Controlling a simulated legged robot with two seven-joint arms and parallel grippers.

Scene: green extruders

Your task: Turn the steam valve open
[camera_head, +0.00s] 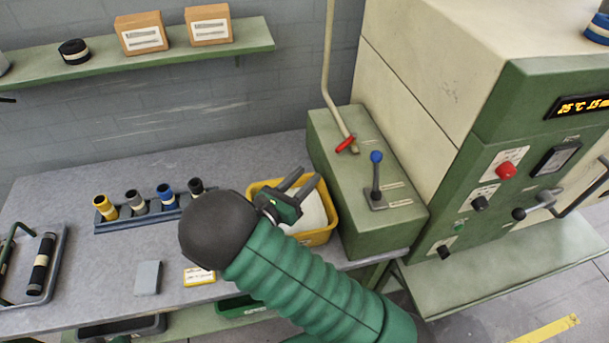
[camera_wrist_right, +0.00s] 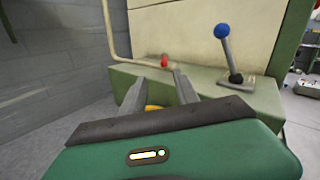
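The steam valve appears to be the red handle (camera_head: 345,144) at the foot of the cream pipe, on top of the green box (camera_head: 345,205). The red handle also shows in the right wrist view (camera_wrist_right: 164,61), ahead of the fingers. My right gripper (camera_head: 301,182) is open and empty, above the yellow bin, to the left of the green box and apart from the valve. Its two spread fingers also show in the right wrist view (camera_wrist_right: 159,82). My left gripper does not show.
A blue-knobbed lever (camera_head: 376,172) stands on the green box, right of the red handle. The yellow bin (camera_head: 319,237) sits under my right gripper. A rack of several coloured cylinders (camera_head: 140,220) stands on the grey table (camera_head: 80,190). A green-panelled machine (camera_head: 500,120) rises at the right.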

